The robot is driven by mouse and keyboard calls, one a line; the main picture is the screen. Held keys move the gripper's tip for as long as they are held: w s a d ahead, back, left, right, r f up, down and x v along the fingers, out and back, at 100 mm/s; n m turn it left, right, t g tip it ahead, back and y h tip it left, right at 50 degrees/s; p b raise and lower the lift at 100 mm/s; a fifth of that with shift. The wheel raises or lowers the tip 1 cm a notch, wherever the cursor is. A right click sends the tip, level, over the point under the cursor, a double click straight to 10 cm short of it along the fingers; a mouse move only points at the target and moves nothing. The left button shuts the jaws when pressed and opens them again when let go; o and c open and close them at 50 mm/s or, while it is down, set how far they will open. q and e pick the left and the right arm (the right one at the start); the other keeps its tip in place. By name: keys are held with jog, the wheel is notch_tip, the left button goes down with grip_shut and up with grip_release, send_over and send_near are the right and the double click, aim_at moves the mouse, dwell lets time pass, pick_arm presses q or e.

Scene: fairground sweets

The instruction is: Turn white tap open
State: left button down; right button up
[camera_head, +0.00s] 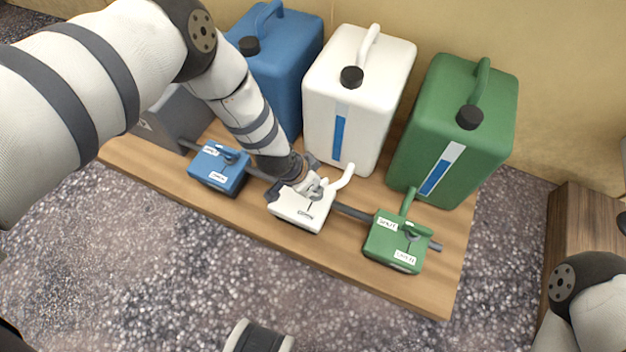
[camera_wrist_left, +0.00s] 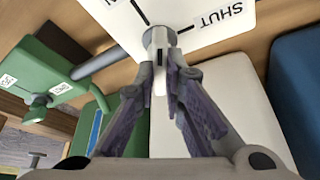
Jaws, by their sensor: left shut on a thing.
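The white tap (camera_head: 297,212) is a white box on a grey pipe, between the blue and green taps. Its white lever (camera_head: 343,180) points up and to the right in the head view. My left gripper (camera_head: 316,189) is at the top of this tap and is shut on its lever near the pivot. In the left wrist view the fingers (camera_wrist_left: 168,80) meet around the lever, just below the round hub (camera_wrist_left: 158,38). The word SHUT shows on the white box face (camera_wrist_left: 205,18); the other label is cut off. My right gripper is out of view.
The blue tap (camera_head: 219,169) and green tap (camera_head: 396,243) sit on the same pipe and wooden board (camera_head: 440,288). Blue (camera_head: 290,75), white (camera_head: 385,75) and green (camera_head: 445,110) canisters stand behind. The speckled floor (camera_head: 150,270) in front is largely clear.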

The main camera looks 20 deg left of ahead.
pick_arm(q)
jog(key=n, duration=0.2)
jog(key=shift+d+n+y+p, duration=0.1)
jog(key=shift+n+y+p, duration=0.2)
jog(key=shift+y, duration=0.1)
jog(key=shift+n+t+y, duration=0.3)
jog(key=shift+n+y, duration=0.3)
jog(key=shift+n, duration=0.9)
jog(key=c, duration=1.7)
grip_release()
jog(key=v, duration=1.2)
